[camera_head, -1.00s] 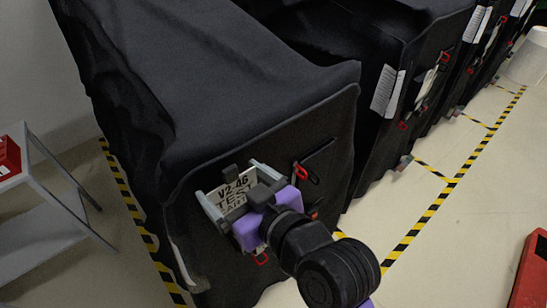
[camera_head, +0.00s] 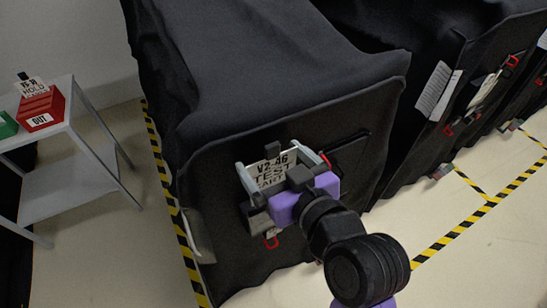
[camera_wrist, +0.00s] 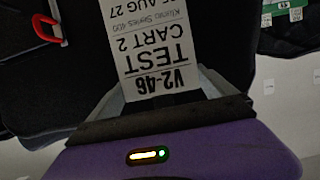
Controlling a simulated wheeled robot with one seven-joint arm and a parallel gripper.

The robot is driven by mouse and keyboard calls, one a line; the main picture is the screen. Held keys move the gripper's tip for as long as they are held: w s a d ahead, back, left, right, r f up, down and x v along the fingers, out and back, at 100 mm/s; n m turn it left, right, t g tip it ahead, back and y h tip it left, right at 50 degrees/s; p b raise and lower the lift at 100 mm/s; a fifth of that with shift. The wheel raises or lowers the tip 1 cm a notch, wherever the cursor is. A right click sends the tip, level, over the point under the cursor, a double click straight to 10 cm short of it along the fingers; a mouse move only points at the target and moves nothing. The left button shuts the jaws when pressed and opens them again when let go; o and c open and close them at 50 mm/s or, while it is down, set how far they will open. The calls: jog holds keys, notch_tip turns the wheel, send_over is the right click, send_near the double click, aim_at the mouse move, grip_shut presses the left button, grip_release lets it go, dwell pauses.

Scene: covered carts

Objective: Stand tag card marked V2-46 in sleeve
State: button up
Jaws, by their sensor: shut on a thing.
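The tag card marked V2-46 (camera_head: 272,170) is white with black print reading V2-46 TEST CART. My gripper (camera_head: 274,160) is shut on it, in front of the near covered cart's end face. In the wrist view the card (camera_wrist: 150,50) appears upside down between the fingers, with CART 2 and a date also printed. A flat dark panel (camera_head: 350,152) on the cart's end, just right of my gripper, may be the sleeve. A red clip (camera_head: 325,161) is at its left side, partly hidden by my gripper. My gripper hides part of the cart face.
The near black-covered cart (camera_head: 270,70) fills the middle. More covered carts with papers (camera_head: 438,91) and red clips stand at right. Striped tape (camera_head: 490,203) marks the floor.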

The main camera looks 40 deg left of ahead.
notch_tip(320, 180, down, 11)
jog(key=b, duration=0.8)
jog(key=shift+r, duration=0.15)
dwell(0.4)
jog(key=shift+f+b, duration=0.9)
jog(key=shift+f, duration=0.25)
jog(key=o, duration=1)
jog(key=shift+c, duration=0.2)
jog(key=b+v, duration=0.1)
jog(key=v, duration=0.7)
jog(key=shift+a, duration=0.1)
